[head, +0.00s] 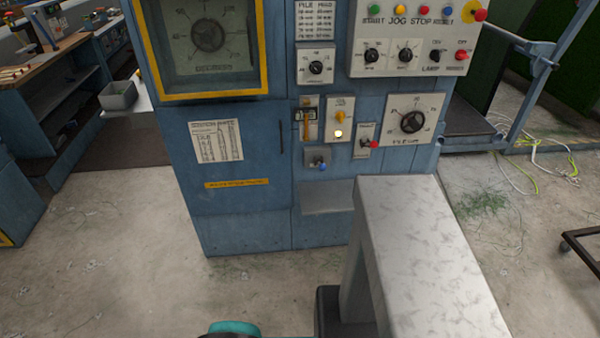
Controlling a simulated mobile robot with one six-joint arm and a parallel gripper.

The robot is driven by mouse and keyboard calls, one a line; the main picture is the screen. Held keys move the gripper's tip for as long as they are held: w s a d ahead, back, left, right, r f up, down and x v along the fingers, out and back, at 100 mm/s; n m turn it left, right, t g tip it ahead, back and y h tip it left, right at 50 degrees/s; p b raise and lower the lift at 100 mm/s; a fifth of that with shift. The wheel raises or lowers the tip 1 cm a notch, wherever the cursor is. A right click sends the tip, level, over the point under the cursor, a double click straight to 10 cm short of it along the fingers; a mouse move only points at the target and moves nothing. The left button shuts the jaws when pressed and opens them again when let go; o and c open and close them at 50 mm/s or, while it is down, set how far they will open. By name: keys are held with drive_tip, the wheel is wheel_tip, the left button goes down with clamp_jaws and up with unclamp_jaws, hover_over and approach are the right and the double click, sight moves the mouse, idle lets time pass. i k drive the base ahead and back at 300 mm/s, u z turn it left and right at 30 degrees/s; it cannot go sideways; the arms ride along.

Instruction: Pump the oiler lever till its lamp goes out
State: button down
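A blue machine cabinet (240,215) stands ahead. Below the gauge a small lever with a blue knob (322,166) sticks out; a lever with a red knob (373,143) is to the lamp's lower right. The small labels are unreadable, so I cannot tell for certain which lever is the oiler's. My gripper is not in view.
A pale grey metal block (420,245) stands in front of the cabinet's right side. A small ledge (326,197) juts out below the blue-knob lever. Dials and a button panel (415,35) are above. Cables (515,170) lie at right.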

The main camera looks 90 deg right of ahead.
sight(321, 166)
drive_tip(key=u, duration=0.65)
drive_tip(key=k, duration=2.6)
drive_tip(key=z, duration=0.5)
